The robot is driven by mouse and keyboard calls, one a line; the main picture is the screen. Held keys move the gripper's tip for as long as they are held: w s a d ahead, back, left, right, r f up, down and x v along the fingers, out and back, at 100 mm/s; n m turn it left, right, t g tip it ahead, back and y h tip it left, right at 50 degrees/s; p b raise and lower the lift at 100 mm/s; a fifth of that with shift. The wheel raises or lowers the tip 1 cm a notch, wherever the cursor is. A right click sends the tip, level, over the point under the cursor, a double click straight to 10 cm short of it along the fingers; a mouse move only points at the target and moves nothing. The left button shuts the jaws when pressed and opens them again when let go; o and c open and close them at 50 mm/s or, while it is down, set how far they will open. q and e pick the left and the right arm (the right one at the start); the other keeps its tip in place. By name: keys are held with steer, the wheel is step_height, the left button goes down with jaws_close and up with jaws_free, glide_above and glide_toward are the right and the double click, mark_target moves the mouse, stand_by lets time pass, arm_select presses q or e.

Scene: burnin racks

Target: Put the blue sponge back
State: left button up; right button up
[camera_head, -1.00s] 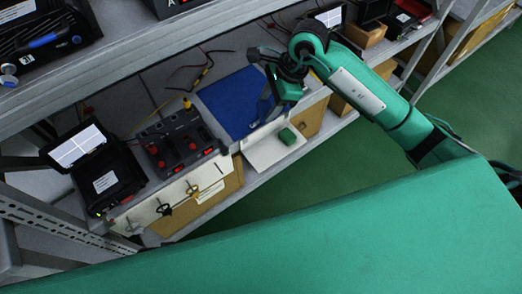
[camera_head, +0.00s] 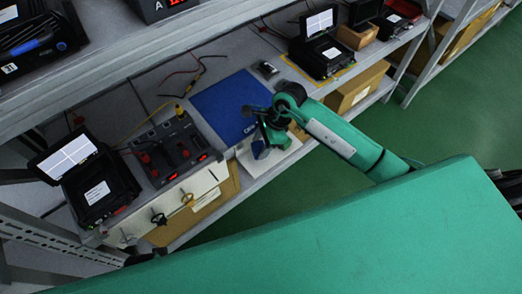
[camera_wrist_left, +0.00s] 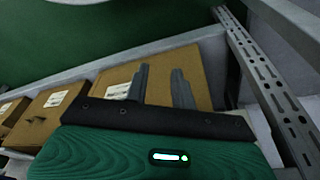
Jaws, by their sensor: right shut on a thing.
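My right gripper (camera_head: 259,150) is low over the white tray (camera_head: 283,156) at the front edge of the blue mat (camera_head: 222,108). It is shut on a small dark blue piece, which looks like the blue sponge (camera_head: 258,151); the gripper partly hides it. I cannot tell whether the sponge touches the tray. My left gripper (camera_wrist_left: 160,87) shows in the left wrist view, its two grey fingers apart with nothing between them, in front of a cardboard box.
Left of the mat stand a dark tester with red knobs (camera_head: 173,148) and an open black case (camera_head: 95,185). Another open case (camera_head: 322,58) stands behind my right arm. Cardboard boxes (camera_head: 357,90) sit on the lower shelf. A metal upright (camera_wrist_left: 270,75) is right of my left gripper.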

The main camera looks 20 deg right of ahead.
step_height(320, 180, down, 4)
steer(key=shift+s+r, duration=0.1)
steer(key=shift+r, duration=0.15)
steer(key=shift+f, duration=0.35)
arm_select(q)
steer(key=shift+w+r, duration=0.15)
steer(key=shift+r, duration=0.2)
steer(key=shift+f, duration=0.1)
arm_select(e)
steer(key=o, duration=0.9)
steer(key=shift+f, duration=0.1)
arm_select(q)
steer(key=shift+s+r, duration=0.25)
